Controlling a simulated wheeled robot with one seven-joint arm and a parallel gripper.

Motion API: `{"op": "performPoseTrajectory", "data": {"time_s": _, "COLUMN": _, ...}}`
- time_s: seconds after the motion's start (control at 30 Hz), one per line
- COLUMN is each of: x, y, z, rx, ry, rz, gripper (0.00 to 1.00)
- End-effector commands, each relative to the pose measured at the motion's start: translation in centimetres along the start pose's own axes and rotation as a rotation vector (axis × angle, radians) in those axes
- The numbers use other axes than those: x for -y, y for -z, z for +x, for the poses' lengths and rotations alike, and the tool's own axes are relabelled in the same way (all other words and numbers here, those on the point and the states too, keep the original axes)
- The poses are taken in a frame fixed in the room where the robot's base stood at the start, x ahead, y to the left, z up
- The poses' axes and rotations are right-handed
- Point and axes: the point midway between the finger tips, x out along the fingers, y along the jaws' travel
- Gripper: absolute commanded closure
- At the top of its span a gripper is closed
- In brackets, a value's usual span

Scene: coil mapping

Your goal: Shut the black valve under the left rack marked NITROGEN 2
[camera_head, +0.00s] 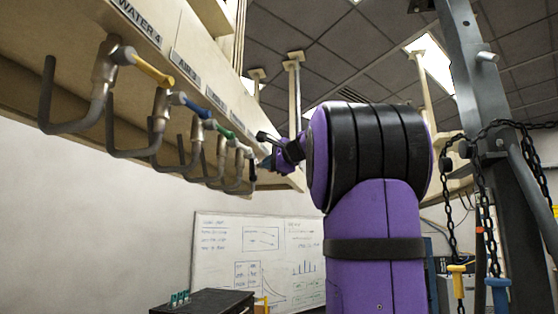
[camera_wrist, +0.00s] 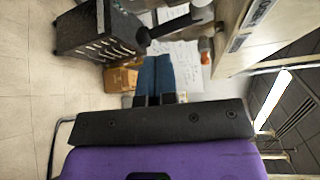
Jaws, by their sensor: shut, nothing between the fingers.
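The left rack (camera_head: 75,55) runs along the upper left in the head view, with a row of valves on bent pipes beneath it. The nearer handles are yellow (camera_head: 152,69), blue (camera_head: 190,105) and green (camera_head: 222,130). NITROGEN 2 cannot be read on any label. A dark bar, apparently the black valve handle (camera_wrist: 175,27), lies just past my fingertips in the wrist view; its turn is unclear. My gripper (camera_head: 266,163) is at the far end of the row. Its blue fingers (camera_wrist: 156,60) are together and empty, seemingly short of the bar.
The pipe hooks (camera_head: 75,125) hang close together left of my gripper. A whiteboard (camera_head: 255,255) stands on the back wall, with a black cabinet (camera_head: 205,302) before it. Chains (camera_head: 484,185) hang from a grey steel frame (camera_head: 470,75) at right.

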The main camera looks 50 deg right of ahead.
Motion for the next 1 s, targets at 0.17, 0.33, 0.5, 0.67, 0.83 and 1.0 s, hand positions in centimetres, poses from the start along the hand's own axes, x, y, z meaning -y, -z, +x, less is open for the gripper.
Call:
{"op": "performPoseTrajectory", "data": {"time_s": 0.17, "x": 0.0, "y": 0.0, "z": 3.0, "rx": 0.001, "ry": -0.001, "rz": 0.0, "gripper": 1.0}}
{"op": "performPoseTrajectory", "data": {"time_s": 0.33, "x": 0.0, "y": 0.0, "z": 4.8, "rx": 0.001, "ry": 0.0, "rz": 0.0, "gripper": 1.0}}
{"op": "performPoseTrajectory", "data": {"time_s": 0.5, "x": 0.0, "y": 0.0, "z": 5.5, "rx": 0.0, "ry": -0.001, "rz": 0.0, "gripper": 1.0}}
{"op": "performPoseTrajectory", "data": {"time_s": 0.67, "x": 0.0, "y": 0.0, "z": 5.6, "rx": 0.0, "ry": 0.0, "rz": 0.0, "gripper": 1.0}}
{"op": "performPoseTrajectory", "data": {"time_s": 0.83, "x": 0.0, "y": 0.0, "z": 5.5, "rx": 0.0, "ry": 0.0, "rz": 0.0, "gripper": 1.0}}
{"op": "performPoseTrajectory", "data": {"time_s": 1.0, "x": -0.1, "y": 0.0, "z": 5.6, "rx": 0.0, "ry": 0.009, "rz": -0.014, "gripper": 1.0}}
